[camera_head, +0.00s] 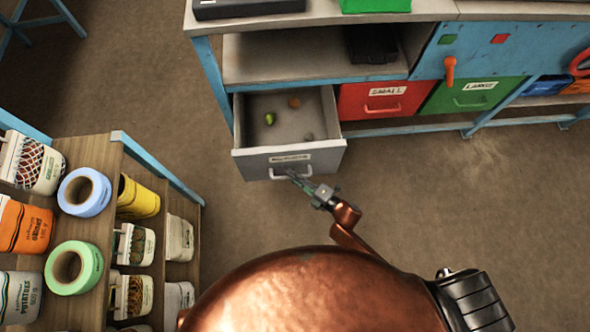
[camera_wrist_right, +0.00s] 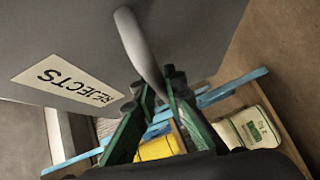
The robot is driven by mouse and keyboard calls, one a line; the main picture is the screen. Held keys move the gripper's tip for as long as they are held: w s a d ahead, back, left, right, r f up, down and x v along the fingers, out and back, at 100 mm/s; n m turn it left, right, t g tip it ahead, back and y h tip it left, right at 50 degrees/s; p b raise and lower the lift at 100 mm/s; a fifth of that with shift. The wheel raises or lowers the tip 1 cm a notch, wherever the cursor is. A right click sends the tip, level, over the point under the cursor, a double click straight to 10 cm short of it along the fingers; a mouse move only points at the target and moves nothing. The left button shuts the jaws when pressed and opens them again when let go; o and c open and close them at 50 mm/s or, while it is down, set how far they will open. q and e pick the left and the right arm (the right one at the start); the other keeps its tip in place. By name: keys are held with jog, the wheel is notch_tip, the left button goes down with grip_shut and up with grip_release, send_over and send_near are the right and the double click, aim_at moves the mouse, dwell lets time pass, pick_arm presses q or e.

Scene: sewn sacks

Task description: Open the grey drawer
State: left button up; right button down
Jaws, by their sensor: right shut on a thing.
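The grey drawer (camera_head: 250,163) is pulled out of the workbench in the head view, with its inside showing. My right gripper (camera_head: 294,176) reaches the handle from the lower right. In the right wrist view my right gripper (camera_wrist_right: 160,85) has its green fingers shut on the handle. My left gripper is not in view.
A red drawer (camera_head: 370,101) labelled SMALL and a green drawer (camera_head: 470,96) labelled LARGE are shut to the right. A wooden shelf (camera_head: 105,150) with sacks and tape rolls stands at the left. Brown floor between is clear.

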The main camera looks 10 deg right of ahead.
jog(key=c, duration=2)
grip_release()
jog(key=shift+o, duration=0.2)
jog(key=v, duration=1.2)
